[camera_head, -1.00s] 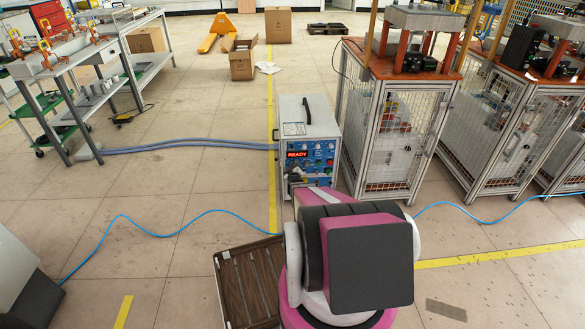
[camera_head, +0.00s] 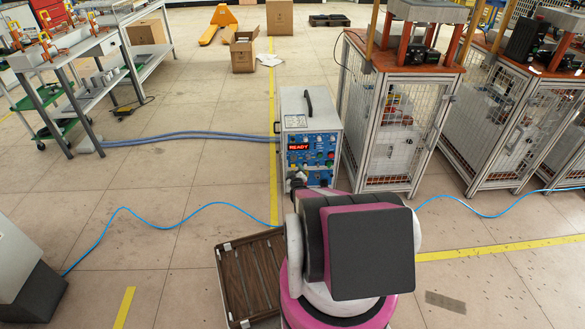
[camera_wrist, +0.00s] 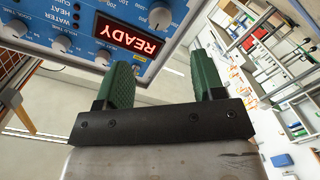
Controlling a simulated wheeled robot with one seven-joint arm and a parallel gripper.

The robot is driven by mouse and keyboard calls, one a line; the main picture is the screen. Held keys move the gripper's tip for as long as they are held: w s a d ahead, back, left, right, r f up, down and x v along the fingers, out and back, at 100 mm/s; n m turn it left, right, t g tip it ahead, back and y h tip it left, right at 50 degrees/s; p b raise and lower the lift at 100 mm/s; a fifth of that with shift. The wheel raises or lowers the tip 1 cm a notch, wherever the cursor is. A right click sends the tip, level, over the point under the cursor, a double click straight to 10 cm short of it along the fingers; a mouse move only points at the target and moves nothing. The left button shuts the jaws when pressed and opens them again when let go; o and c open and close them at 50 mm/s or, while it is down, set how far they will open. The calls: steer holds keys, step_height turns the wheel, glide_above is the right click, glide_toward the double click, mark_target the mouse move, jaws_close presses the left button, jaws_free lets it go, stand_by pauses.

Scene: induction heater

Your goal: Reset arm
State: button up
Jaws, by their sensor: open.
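The induction heater (camera_head: 310,122) is a grey box with a black top handle and a blue front panel. It stands on the floor at the middle of the head view, its red display reading READY. In the wrist view its panel (camera_wrist: 75,35) appears tilted at the upper left, with knobs and the lit display. My gripper (camera_wrist: 163,75) has two green fingers spread apart with nothing between them. It is close in front of the panel; whether a finger touches it cannot be told. In the head view my arm hides most of the gripper and the heater's lower front.
A brown slatted tray (camera_head: 232,292) lies on the floor left of my arm. Caged workstations (camera_head: 385,130) stand right of the heater. Blue-grey hoses (camera_head: 190,136) and a thin blue cable (camera_head: 165,224) cross the floor. Floor at the left middle is mostly clear.

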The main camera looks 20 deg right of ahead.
steer(key=s+a+r+m+g+y, duration=0.1)
steer(key=s+a+r+g+y, duration=0.1)
steer(key=a+r+g, duration=0.25)
steer(key=s+a+r+m+g+y, duration=0.1)
steer(key=s+a+r+g+y, duration=0.15)
steer(key=a+r, duration=0.35)
steer(key=s+a+r+m+g, duration=0.1)
steer(key=s+a+r+g, duration=0.4)
steer(key=s, duration=0.4)
steer(key=s+a+r+m+g, duration=0.1)
steer(key=s+a+r+g, duration=0.3)
steer(key=s+r, duration=0.4)
steer(key=shift+s+a+r+m+g, duration=0.35)
steer(key=shift+s+a, duration=0.2)
steer(key=shift+s, duration=0.5)
steer(key=shift+f, duration=0.15)
